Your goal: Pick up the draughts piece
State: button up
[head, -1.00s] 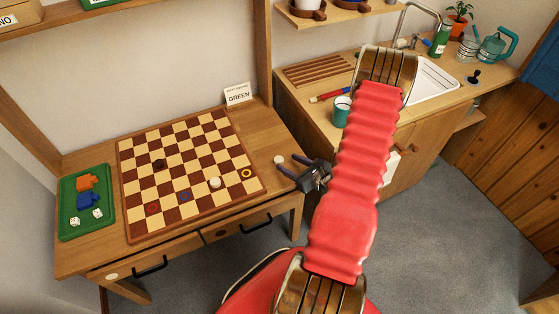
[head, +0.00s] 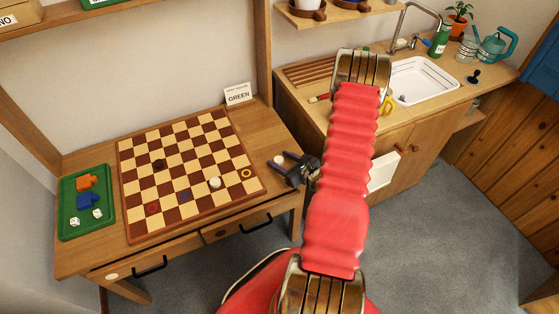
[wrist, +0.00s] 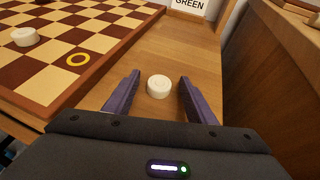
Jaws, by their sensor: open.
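A white draughts piece (wrist: 159,86) lies on the bare table top to the right of the board. In the wrist view it sits between the two finger tips of my gripper (wrist: 159,87), with a gap on each side. My gripper is open and empty; in the head view my gripper (head: 279,164) reaches left over the table's right edge, its fingers around the white piece (head: 279,160). Another white piece (head: 215,183) stands on the board near its front right, and it also shows in the wrist view (wrist: 25,37). A dark piece (head: 159,164) stands on the board's left half.
The chequered board (head: 131,232) carries red, blue and yellow rings. A green tray (head: 70,225) with dice and coloured figures lies left of it. A "GREEN" card (head: 238,95) stands behind the board. A sink counter (head: 480,92) is at right.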

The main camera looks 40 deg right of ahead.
aim_at(281, 161)
jog(key=shift+c, duration=0.4)
jog(key=c, duration=1)
jog(key=shift+r, duration=0.15)
jog(key=shift+c, duration=0.2)
notch_tip(281, 161, up, 10)
dwell(0.4)
